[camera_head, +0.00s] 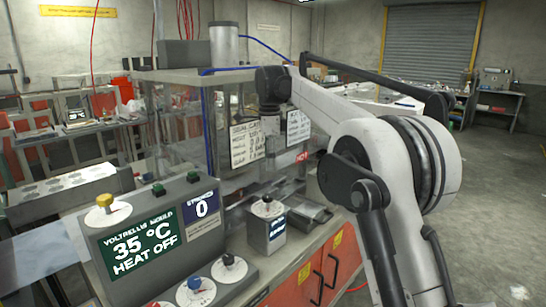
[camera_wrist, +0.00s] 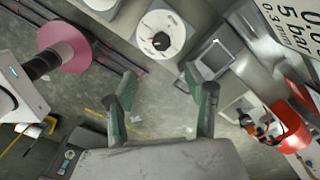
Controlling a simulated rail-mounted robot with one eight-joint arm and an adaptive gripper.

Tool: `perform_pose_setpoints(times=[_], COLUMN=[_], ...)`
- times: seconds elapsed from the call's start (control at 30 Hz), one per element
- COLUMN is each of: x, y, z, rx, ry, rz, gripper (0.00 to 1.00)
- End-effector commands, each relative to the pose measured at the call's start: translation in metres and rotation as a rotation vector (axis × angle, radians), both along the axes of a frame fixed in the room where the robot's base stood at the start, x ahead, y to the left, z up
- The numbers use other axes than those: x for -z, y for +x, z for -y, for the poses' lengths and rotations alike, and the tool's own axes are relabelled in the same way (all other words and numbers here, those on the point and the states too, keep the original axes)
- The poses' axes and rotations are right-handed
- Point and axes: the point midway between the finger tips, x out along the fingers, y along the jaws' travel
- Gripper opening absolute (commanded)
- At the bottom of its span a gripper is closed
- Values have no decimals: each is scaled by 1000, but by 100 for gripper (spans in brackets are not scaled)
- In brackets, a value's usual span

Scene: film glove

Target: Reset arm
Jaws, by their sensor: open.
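My gripper (camera_wrist: 160,94) is open in the wrist view, with its two green-padded fingers apart and nothing between them. Concrete floor with yellow lines shows below and between the fingers. In the head view my white arm rises from the lower right and bends toward the upper left. Its dark end hangs in front of the clear-walled machine (camera_head: 220,130). The fingers cannot be made out clearly there.
A control panel (camera_head: 160,240) reading "35 °C HEAT OFF" stands at lower left, with a yellow knob (camera_head: 105,201). A small box with a black knob (camera_head: 267,232) stands beside the machine. Open floor (camera_head: 500,200) lies at right. A pink disc (camera_wrist: 64,48) shows in the wrist view.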

Motion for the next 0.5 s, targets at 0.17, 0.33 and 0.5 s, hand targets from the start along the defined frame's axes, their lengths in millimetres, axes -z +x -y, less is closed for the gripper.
perform_pose_setpoints(times=[0.17, 0.33, 0.5], x=[-24, -42, -55], y=[-25, -57, -93], z=[28, 57, 85], rx=[-114, -247, -376], ry=[8, 7, -4], rz=[50, 105, 163], gripper=[48, 48, 48])
